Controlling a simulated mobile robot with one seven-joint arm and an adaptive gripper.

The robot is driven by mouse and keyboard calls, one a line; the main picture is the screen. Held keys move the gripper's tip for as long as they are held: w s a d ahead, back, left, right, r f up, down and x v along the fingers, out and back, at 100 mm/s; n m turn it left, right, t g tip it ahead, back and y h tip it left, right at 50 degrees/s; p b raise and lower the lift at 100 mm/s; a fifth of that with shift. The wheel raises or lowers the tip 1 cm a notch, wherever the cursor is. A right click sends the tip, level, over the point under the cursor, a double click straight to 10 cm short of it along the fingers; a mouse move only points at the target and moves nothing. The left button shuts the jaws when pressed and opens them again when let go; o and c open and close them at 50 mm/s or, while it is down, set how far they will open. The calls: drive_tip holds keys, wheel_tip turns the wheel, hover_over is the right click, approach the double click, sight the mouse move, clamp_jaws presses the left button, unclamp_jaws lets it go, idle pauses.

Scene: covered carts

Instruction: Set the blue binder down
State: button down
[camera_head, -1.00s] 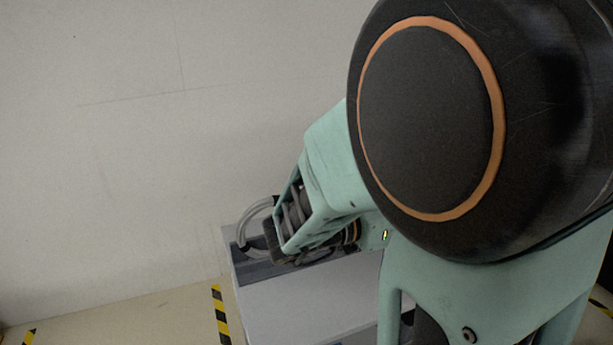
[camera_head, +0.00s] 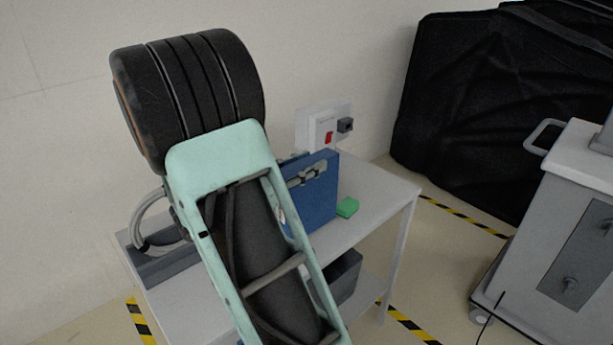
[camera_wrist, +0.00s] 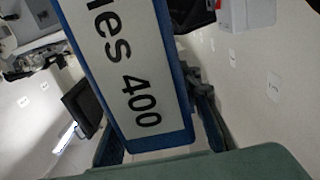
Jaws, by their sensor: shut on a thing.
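The blue binder (camera_head: 322,201) is upright at the table in the head view, just right of my arm, which covers its left side. My gripper (camera_head: 306,176) is shut on it near its upper part, mostly hidden behind my arm. I cannot tell whether the binder's lower edge touches the tabletop. In the wrist view the binder (camera_wrist: 187,110) is close up and slanted, its white label reading "ies 400" with the start cut off.
The white table (camera_head: 389,188) has a green block (camera_head: 347,207) beside the binder. A grey holder (camera_head: 163,264) is at its left end. A dark box (camera_head: 345,277) sits on the lower shelf. A white unit with a red switch (camera_head: 328,137) is behind. A covered cart (camera_head: 462,100) stands right.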

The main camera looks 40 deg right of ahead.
drive_tip(key=shift+f, duration=1.45)
drive_tip(key=c, duration=1.4)
unclamp_jaws()
drive_tip(key=shift+f, duration=0.1)
drive_tip(key=s+a, duration=0.1)
drive_tip(key=a, duration=1.1)
drive_tip(key=shift+w+a, duration=0.1)
